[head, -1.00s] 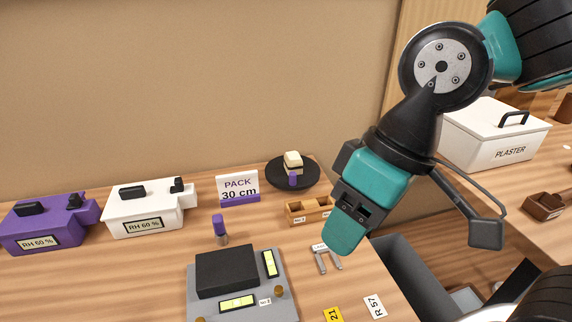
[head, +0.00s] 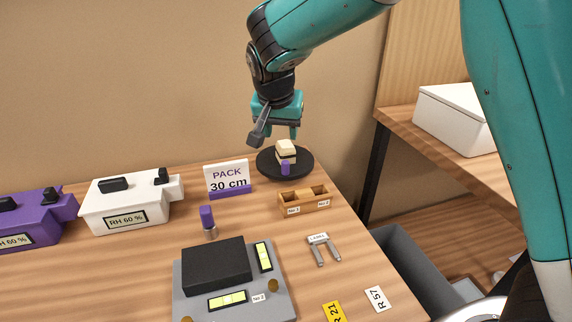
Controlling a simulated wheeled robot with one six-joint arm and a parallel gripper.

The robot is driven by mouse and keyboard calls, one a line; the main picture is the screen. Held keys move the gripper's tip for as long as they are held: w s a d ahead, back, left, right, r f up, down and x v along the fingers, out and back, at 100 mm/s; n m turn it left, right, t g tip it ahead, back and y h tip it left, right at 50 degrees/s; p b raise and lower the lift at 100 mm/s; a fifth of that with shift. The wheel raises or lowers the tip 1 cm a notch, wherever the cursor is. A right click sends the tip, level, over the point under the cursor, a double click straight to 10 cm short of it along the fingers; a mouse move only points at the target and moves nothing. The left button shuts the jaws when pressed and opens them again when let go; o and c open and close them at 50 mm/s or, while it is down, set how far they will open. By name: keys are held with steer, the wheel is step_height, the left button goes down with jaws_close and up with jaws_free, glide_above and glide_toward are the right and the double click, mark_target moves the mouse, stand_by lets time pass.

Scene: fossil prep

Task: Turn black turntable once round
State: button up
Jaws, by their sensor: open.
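The black turntable (head: 300,168) is a round dark disc at the back right of the wooden table. I cannot tell whether a finger touches the block or the disc.
A grey plate with a black block (head: 217,265), a purple-capped item (head: 208,222) and white (head: 130,205) and purple (head: 30,222) boxes stand nearer and left.

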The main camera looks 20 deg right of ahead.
mark_target(285, 162)
steer(key=x, duration=1.4)
steer(key=shift+c, duration=0.5)
jaws_close()
